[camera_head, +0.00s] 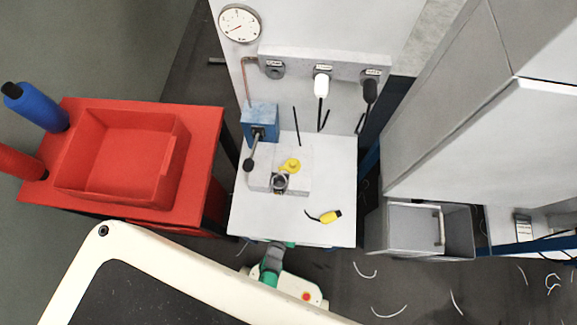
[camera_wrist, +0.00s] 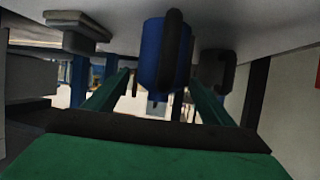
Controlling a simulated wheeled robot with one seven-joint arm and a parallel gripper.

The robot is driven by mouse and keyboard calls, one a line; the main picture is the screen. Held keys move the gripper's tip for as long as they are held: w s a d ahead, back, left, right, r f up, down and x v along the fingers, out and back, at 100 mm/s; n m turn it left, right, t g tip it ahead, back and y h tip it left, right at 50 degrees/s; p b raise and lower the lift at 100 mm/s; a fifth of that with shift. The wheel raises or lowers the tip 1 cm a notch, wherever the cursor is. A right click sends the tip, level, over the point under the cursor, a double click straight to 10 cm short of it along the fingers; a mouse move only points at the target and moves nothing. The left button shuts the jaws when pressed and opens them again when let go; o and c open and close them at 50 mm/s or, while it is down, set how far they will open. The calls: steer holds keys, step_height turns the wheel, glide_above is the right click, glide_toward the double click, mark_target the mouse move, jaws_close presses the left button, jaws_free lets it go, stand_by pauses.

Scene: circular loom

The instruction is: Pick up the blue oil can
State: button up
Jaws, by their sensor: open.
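A blue rounded can (camera_wrist: 152,50) with a black loop handle (camera_wrist: 172,50) shows in the wrist view, below a pale surface at the top of that picture. I take it for the blue oil can. My gripper (camera_wrist: 160,80) is open, with one green finger to each side of the can in the picture. I cannot tell whether either finger touches it. In the head view my wrist (camera_head: 272,265) is at the front edge of the white table (camera_head: 335,190). My fingertips are hidden there, and I cannot make out the handled can.
A dark handled object (camera_wrist: 215,70) is right beside the can. A red bench (camera_head: 205,150) with a red tray (camera_head: 125,115) and a blue black-capped cylinder (camera_head: 38,108) stands left. A grey drawer (camera_head: 400,240) stands right. A yellow-black item (camera_head: 328,216) lies on the white table.

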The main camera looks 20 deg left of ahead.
steer(key=shift+w+f, duration=0.15)
steer(key=shift+w, duration=0.15)
steer(key=c, duration=1.4)
steer(key=shift+o, duration=0.2)
steer(key=shift+r, duration=0.8)
step_height(320, 180, up, 2)
steer(key=shift+r, duration=0.1)
steer(key=s+d, duration=0.1)
steer(key=s, duration=1.7)
steer(key=shift+d, duration=0.4)
